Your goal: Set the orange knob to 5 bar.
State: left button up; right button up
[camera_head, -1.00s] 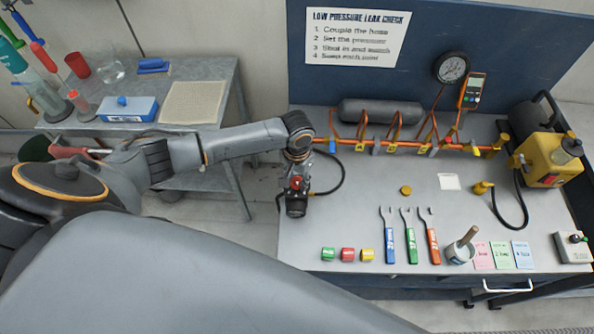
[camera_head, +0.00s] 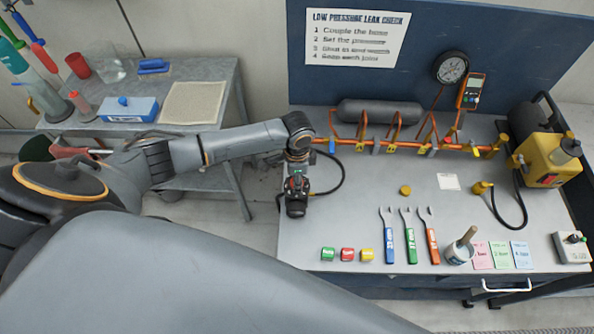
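A yellow pump-like unit (camera_head: 541,160) stands at the bench's back right, with a dark-topped round fitting (camera_head: 571,145) on it that has some orange at its top. I cannot make out for certain which part is the orange knob, nor any setting. A round dial gauge (camera_head: 451,68) is on the blue back panel; its reading is too small to tell. My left gripper (camera_head: 296,208) points down over the bench's left edge, far from the yellow unit and touching nothing that I can see. Its fingers are seen from above and their opening is unclear. My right gripper is out of view.
An orange pipe manifold (camera_head: 400,146) with valves runs along the back. The middle is mostly clear.

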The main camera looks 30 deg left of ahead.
pick_arm(q)
jog(key=shift+m, duration=0.6)
jog(key=o, duration=1.2)
jog(key=shift+r, duration=0.15)
notch_tip(320, 180, up, 12)
jog(key=shift+f, duration=0.1)
